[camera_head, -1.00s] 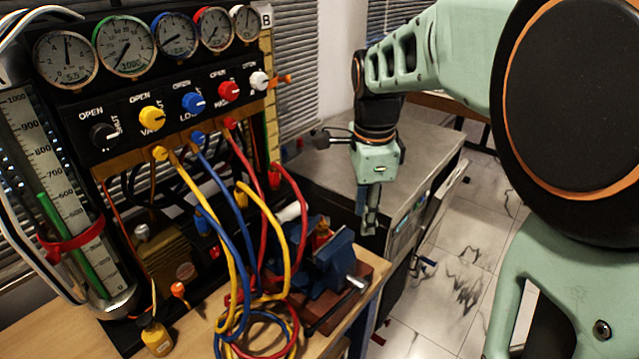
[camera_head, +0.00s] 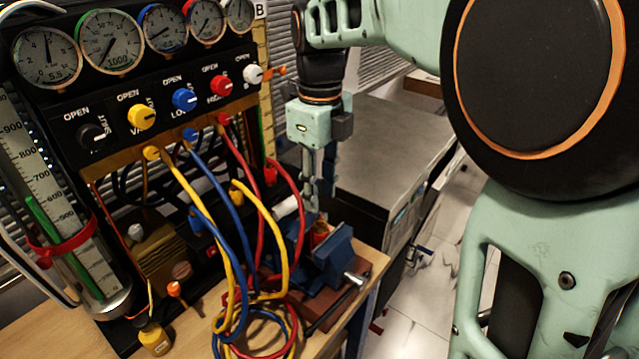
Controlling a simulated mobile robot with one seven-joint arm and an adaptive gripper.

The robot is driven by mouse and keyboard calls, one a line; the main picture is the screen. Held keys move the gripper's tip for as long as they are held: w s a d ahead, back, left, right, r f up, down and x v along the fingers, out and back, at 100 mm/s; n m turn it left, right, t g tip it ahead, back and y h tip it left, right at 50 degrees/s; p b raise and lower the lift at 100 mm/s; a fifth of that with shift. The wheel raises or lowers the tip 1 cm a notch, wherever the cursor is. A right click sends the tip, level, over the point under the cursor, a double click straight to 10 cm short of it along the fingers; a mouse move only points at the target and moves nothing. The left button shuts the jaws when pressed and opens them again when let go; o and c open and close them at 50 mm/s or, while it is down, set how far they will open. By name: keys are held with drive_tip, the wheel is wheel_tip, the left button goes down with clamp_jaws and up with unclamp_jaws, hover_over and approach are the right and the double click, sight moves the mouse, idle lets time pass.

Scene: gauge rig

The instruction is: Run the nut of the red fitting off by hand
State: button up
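A small red fitting (camera_head: 319,232) stands in the jaws of a blue vise (camera_head: 334,262) at the right end of the bench. Only its upper part shows, and its nut cannot be made out separately. My gripper (camera_head: 313,203) points downward just above and slightly left of the fitting in the picture. I cannot tell whether its fingertips touch the fitting. The fingers are seen nearly edge-on, so their opening is unclear.
Blue, yellow and red hoses (camera_head: 275,275) loop from the gauge panel (camera_head: 165,105) close left of the vise. A vise handle (camera_head: 355,279) sticks out at the right. A grey cabinet (camera_head: 385,150) stands behind.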

sight(320, 214)
wheel_tip(320, 214, down, 5)
drive_tip(key=shift+f, duration=0.1)
idle(0.3)
clamp_jaws()
